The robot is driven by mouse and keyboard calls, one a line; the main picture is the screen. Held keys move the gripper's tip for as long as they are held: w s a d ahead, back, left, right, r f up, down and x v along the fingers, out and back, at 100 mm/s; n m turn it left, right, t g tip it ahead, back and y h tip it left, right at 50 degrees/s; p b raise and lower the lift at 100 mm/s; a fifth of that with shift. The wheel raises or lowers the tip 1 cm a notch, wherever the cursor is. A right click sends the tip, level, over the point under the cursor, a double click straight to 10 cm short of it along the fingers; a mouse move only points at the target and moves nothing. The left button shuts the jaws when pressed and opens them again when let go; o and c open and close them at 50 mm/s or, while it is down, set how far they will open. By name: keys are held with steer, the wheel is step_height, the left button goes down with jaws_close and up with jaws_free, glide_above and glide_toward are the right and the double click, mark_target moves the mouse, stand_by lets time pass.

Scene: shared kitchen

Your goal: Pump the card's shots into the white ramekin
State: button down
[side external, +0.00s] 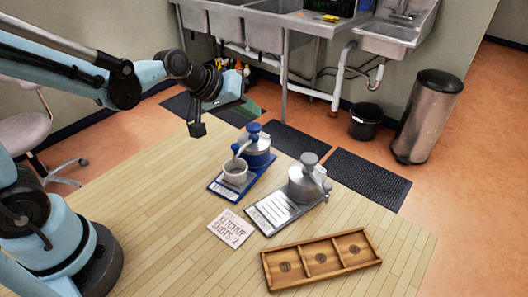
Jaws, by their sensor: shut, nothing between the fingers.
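The card (230,231) lies flat on the table and reads "KETCHUP SHOTS: 2"; its small top line is unreadable. The white ramekin (235,176) stands upright on the front part of a blue base, under the spout of the blue-topped pump (257,153). Whether anything is inside the ramekin is too small to tell. A grey-topped pump (302,187) stands to the right on a grey base, with no cup under it. The labels on both bases are too small to read. My gripper (197,130) is shut and empty, in the air left of the blue-topped pump.
A wooden tray (350,265) with three compartments, each with a round mark, lies at the table's front right. The table's left part (150,215) is clear. Sinks, a black bucket and a metal bin (428,115) stand beyond the table.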

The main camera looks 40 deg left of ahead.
mark_target(256, 125)
steer(key=shift+f, duration=0.15)
steer(key=shift+f, duration=0.3)
steer(key=shift+f, duration=1.2)
stand_by(1.1)
steer(key=shift+r, duration=1.65)
step_height(256, 125, up, 6)
stand_by(2.5)
